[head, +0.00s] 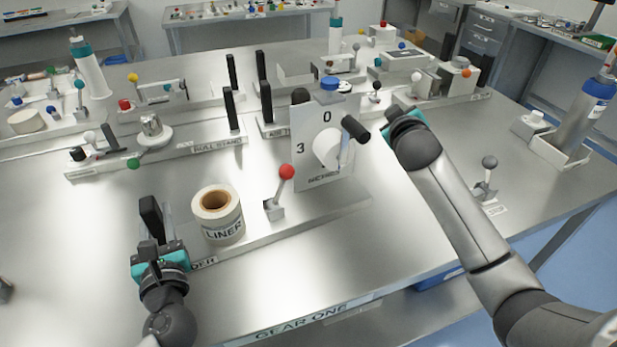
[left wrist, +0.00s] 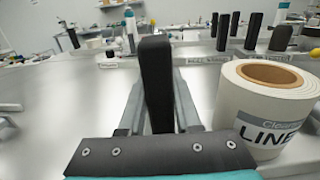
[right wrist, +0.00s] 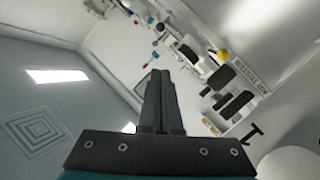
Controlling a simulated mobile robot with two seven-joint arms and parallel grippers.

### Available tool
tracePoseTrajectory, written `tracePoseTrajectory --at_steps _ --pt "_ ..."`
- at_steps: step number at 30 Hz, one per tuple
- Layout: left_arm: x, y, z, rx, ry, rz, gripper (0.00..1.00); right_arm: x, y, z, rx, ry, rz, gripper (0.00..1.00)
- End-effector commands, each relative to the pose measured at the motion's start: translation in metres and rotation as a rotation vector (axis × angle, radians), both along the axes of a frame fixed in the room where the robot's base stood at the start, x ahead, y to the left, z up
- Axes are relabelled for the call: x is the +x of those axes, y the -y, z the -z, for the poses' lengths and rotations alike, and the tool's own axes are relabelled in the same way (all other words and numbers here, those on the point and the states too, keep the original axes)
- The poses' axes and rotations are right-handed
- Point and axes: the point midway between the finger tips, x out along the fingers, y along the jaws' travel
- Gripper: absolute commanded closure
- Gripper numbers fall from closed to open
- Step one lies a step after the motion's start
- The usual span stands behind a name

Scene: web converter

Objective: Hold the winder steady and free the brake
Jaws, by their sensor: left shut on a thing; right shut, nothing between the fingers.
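The winder base (head: 290,236) is a long metal plate with a label ending in "DER", partly hidden by my left gripper. My left gripper (head: 153,232) is shut on the black upright handle (head: 151,214) at its left end; the left wrist view shows this handle (left wrist: 156,80) between the fingers. The white liner roll (head: 218,216) stands just right of it, also in the left wrist view (left wrist: 268,105). A red-knobbed lever (head: 286,173) stands upright, tilted slightly right; no gripper touches it. My right gripper (right wrist: 160,103) is shut and empty, beside the dial panel in the head view.
The dial panel (head: 305,168), marked 0 and 3, stands behind the red lever, with a black cylindrical grip (head: 356,129) at its right. A grey-knobbed lever (head: 488,170) is at the right. Other machine stations line the back.

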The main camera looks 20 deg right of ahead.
Motion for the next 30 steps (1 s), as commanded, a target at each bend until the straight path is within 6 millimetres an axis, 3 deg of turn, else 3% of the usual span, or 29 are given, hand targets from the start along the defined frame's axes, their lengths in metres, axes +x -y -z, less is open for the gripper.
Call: tracePoseTrajectory --at_steps 1,3,6,10,15,21,30 --pt "-0.004 0.002 0.013 -0.001 -0.028 0.004 1.00 -0.016 0.000 0.029 0.039 -0.057 0.022 1.00" --pt "-0.004 0.002 0.013 -0.001 -0.028 0.004 1.00 -0.033 -0.007 0.059 0.121 -0.096 0.036 1.00" --pt "-0.004 0.002 0.013 -0.001 -0.028 0.004 1.00 -0.053 -0.034 0.090 0.313 -0.079 0.019 1.00" --pt "-0.004 0.002 0.013 -0.001 -0.028 0.004 1.00 -0.070 -0.081 0.106 0.636 0.015 -0.031 1.00" --pt "-0.004 0.002 0.013 -0.001 -0.028 0.004 1.00 -0.096 -0.136 0.109 1.070 0.124 -0.072 1.00" --pt "-0.004 0.002 0.013 -0.001 -0.028 0.004 1.00 -0.132 -0.183 0.096 1.605 0.238 -0.067 1.00" --pt "-0.004 0.002 0.013 -0.001 -0.028 0.004 1.00 -0.175 -0.209 0.064 2.239 0.374 -0.007 1.00"
